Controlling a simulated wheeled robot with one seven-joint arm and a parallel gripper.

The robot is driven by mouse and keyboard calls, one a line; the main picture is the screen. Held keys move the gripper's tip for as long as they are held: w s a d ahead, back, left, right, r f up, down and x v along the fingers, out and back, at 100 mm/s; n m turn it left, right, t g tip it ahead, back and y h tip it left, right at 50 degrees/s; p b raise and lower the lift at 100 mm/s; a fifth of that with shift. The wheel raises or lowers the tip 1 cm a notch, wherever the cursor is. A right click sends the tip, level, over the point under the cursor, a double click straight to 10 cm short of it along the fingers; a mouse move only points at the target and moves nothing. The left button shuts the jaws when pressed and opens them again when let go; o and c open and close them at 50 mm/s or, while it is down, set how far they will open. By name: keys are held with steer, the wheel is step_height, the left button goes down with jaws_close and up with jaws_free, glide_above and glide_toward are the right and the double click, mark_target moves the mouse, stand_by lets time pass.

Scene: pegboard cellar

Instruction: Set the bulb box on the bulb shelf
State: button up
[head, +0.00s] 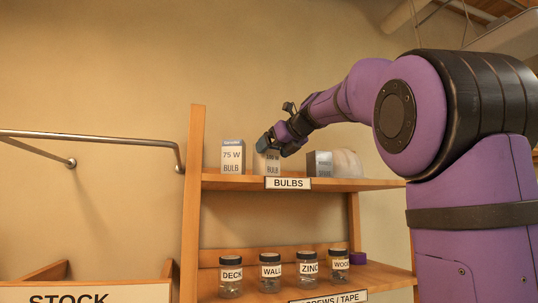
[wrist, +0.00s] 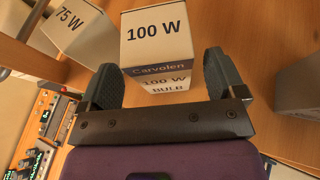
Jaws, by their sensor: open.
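A white 100 W bulb box (head: 266,165) with a blue band stands upright on the upper wooden shelf, whose edge carries a BULBS label (head: 288,184). The box also shows in the wrist view (wrist: 157,35). My gripper (head: 268,142) is at the top of this box in the head view and partly covers it. In the wrist view my gripper (wrist: 160,80) is open, with one dark finger on each side of the box's near end. I cannot tell whether either finger touches it. A 75 W bulb box (head: 232,158) stands just left on the same shelf.
A grey box (head: 320,164) and a pale rounded object (head: 347,163) stand right of the bulb boxes. The lower shelf holds several labelled jars (head: 309,267) and a purple item (head: 357,258). A wooden upright (head: 193,200) bounds the left end; a metal rail (head: 90,135) is beyond.

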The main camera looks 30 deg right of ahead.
steer(key=a+v, duration=0.1)
steer(key=v, duration=0.8)
steer(key=shift+d, duration=0.5)
steer(key=s+a+f+n+g, duration=0.2)
steer(key=s+a+f+n, duration=0.15)
steer(key=f+n, duration=0.3)
steer(key=s+a+f+n+g, duration=0.1)
steer(key=s+a+f+n, duration=0.1)
steer(key=a+f+n, duration=0.45)
steer(key=s+a+f+n+g, duration=0.2)
steer(key=s+a+f+n, duration=0.15)
steer(key=f, duration=0.45)
steer(key=s+a+f+n+g, duration=0.1)
steer(key=s+f+n, duration=0.6)
steer(key=f+n, duration=0.2)
steer(key=s+a+f+n+g+h, duration=0.1)
steer(key=s+f+n+g, duration=0.1)
steer(key=s+f+n, duration=0.5)
step_height(320, 180, down, 5)
steer(key=shift+f+n, duration=0.25)
steer(key=shift+n, duration=0.9)
